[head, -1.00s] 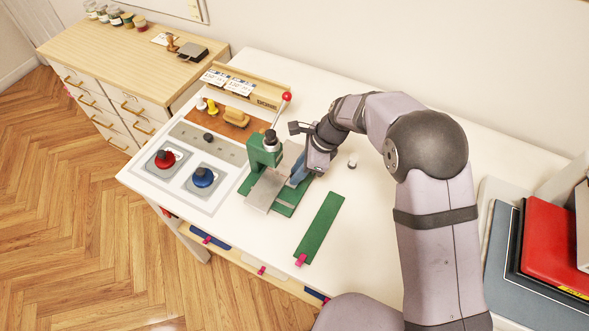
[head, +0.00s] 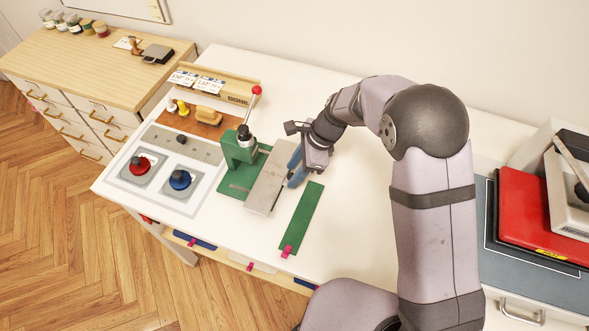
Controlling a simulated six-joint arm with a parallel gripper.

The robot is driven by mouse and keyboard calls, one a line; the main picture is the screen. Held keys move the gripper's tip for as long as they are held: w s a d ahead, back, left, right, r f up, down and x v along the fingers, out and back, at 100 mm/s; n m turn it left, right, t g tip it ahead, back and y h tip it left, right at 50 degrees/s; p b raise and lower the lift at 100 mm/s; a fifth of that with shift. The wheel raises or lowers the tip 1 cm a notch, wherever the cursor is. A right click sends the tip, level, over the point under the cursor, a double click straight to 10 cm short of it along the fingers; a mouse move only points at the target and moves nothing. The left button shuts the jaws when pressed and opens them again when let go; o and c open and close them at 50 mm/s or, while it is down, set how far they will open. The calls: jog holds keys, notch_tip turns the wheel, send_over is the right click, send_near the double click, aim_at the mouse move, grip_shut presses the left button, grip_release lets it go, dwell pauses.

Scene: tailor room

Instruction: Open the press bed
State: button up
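The green press (head: 240,150) stands on the white table, its lever with a red ball (head: 257,90) pointing up. Its press bed, a flat grey plate (head: 268,183), lies to the right of the press head, clear of it, over the right side of the green base (head: 231,187). My gripper (head: 295,172), with blue fingers, is at the right edge of the bed, touching or very close to it. Whether the fingers are closed on a part of the bed is too small to tell.
A green strip with a pink tab (head: 301,220) lies just right of the bed. Free table lies behind my gripper.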

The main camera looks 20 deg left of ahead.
jog(key=shift+r, duration=0.1)
jog(key=b+v, duration=0.2)
jog(key=v, duration=0.5)
dwell(0.5)
